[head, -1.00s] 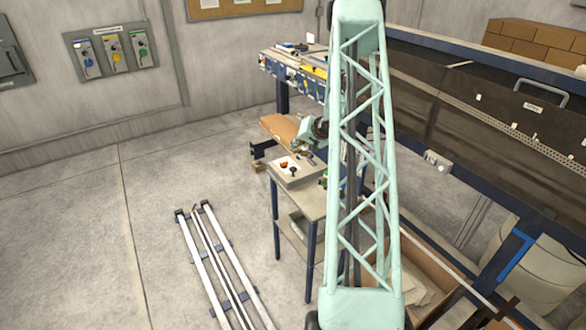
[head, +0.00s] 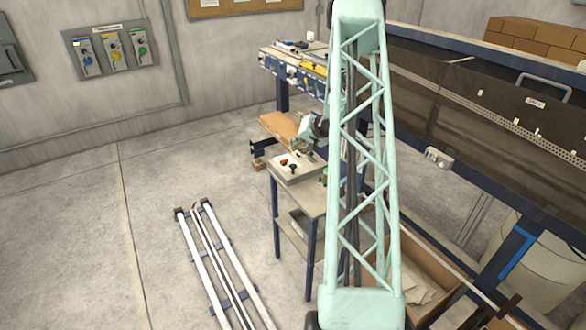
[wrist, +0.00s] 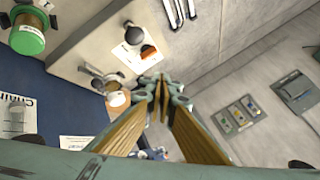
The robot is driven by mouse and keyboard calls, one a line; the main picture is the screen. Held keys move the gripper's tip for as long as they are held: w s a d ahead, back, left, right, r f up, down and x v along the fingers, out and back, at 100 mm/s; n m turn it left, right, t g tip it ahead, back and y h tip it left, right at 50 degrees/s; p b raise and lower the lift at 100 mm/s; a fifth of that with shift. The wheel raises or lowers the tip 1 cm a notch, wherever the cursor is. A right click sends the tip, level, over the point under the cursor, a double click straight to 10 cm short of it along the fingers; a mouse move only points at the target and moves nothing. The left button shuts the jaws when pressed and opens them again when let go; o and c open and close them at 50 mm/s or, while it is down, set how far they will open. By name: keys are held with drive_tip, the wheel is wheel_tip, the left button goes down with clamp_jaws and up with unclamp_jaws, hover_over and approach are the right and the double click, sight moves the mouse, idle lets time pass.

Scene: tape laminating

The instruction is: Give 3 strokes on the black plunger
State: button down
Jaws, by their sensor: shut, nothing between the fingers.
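A grey box top carries an orange knob (head: 283,162) and a black knob (head: 293,167), which looks like the black plunger. In the wrist view the black knob (wrist: 133,34) stands beside the orange knob (wrist: 148,51) on a white label. A second small dark knob (wrist: 98,84) sits on a metal fitting near the box edge; I cannot tell which knob is the plunger. My gripper (wrist: 160,87) is shut and empty, apart from the knobs in the picture. In the head view my wrist is behind the box, and its fingertips are too small to make out.
A green-sided spool (wrist: 27,40) stands at the upper left of the wrist view. The box rests on a small bench (head: 313,203). White rails (head: 222,262) lie on the floor at left. A cardboard box (head: 410,275) stands right of the bench. Open floor lies left.

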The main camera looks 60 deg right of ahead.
drive_tip(key=b, duration=0.6)
hover_over(294, 165)
drive_tip(key=shift+s+f, duration=0.1)
drive_tip(key=shift+f, duration=2.4)
drive_tip(key=shift+f+b, duration=0.4)
drive_tip(key=shift+f, duration=0.85)
